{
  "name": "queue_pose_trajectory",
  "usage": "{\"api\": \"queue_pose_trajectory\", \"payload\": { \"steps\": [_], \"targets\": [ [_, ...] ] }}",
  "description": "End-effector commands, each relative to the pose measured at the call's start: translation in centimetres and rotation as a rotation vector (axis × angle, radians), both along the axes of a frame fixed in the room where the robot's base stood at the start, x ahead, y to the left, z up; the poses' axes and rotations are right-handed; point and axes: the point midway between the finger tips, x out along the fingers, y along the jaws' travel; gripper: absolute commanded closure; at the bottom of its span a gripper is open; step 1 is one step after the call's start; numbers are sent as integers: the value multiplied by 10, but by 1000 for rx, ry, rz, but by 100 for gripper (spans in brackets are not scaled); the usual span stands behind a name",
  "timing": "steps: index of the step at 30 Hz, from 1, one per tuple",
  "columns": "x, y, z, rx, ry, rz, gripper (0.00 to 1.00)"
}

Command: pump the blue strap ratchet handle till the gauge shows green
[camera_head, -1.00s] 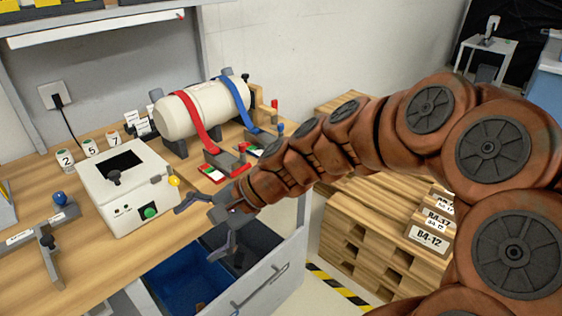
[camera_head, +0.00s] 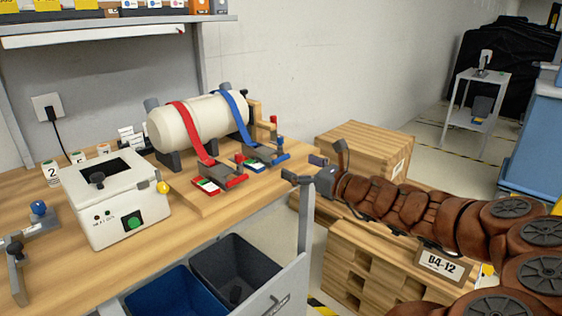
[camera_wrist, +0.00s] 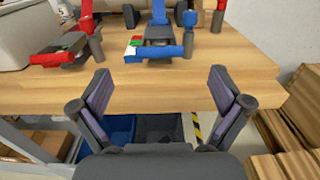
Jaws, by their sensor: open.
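The blue strap (camera_head: 234,112) runs over a cream cylinder (camera_head: 192,124) down to its ratchet (camera_head: 262,154) on the wooden bench. Its blue handle (camera_wrist: 160,52) lies low across the ratchet's near end in the wrist view, with a blue-topped post (camera_wrist: 189,19) at its right end. Beside it on the left is a small red, green and white gauge (camera_wrist: 136,43); its reading is too small to tell. My gripper (camera_head: 312,166) is open and empty, just off the bench's front edge. In the wrist view its fingers (camera_wrist: 160,85) point toward the blue handle, apart from it.
The red strap's ratchet (camera_head: 222,178) stands left of the blue one. A white box (camera_head: 118,205) with a green button is farther left. Blue and dark bins (camera_head: 235,265) sit below the bench edge. Wooden crates (camera_head: 365,150) stand to the right.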

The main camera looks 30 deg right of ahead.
Motion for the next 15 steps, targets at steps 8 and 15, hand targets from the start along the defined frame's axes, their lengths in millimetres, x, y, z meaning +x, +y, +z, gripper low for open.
{"api": "queue_pose_trajectory", "payload": {
  "steps": [8,15],
  "targets": [
    [26,7,0,-2,-1,4,0],
    [47,12,0,-2,0,2,0]
  ]
}}
